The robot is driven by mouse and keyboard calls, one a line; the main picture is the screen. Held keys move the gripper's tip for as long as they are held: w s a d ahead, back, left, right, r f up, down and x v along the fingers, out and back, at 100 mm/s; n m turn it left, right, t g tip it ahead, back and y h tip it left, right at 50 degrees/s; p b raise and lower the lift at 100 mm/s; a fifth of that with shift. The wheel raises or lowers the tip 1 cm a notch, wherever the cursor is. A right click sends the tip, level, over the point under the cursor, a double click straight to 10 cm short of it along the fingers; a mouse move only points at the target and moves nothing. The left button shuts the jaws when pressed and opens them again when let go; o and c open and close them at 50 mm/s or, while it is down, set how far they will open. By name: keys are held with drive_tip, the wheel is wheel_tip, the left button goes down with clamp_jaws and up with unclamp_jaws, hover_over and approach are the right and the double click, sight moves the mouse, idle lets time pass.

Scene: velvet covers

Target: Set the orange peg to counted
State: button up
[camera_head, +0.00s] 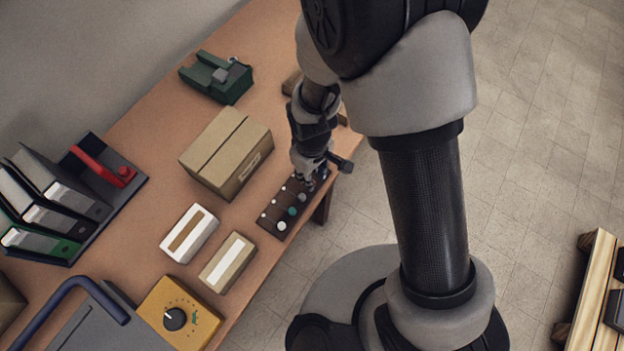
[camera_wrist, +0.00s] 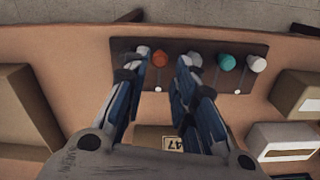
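A dark peg board (camera_head: 268,225) lies along the front edge of the table. In the wrist view the board (camera_wrist: 208,78) carries a row of round-topped pegs. The orange peg (camera_wrist: 160,57) is at the left part of the row, with a white dot below it. A teal peg (camera_wrist: 227,62) and a white peg (camera_wrist: 257,64) stand farther right; another pale peg is partly covered by the right finger. My gripper (camera_wrist: 164,62) is open, its fingers apart on either side of the orange peg in this view. I cannot tell whether they touch it. In the head view my gripper (camera_head: 310,172) hides the orange peg.
A cardboard box (camera_head: 225,155) stands close behind the board. Two smaller boxes (camera_head: 189,233) (camera_head: 228,262), a yellow dial box (camera_head: 180,315) and binders (camera_head: 50,200) are to the left. A green device (camera_head: 216,78) is at the back.

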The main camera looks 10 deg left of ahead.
drive_tip(key=shift+f+b, duration=0.4)
drive_tip(key=shift+f, duration=1.55)
drive_tip(key=shift+c, duration=0.2)
clamp_jaws()
drive_tip(key=shift+w+a, duration=0.1)
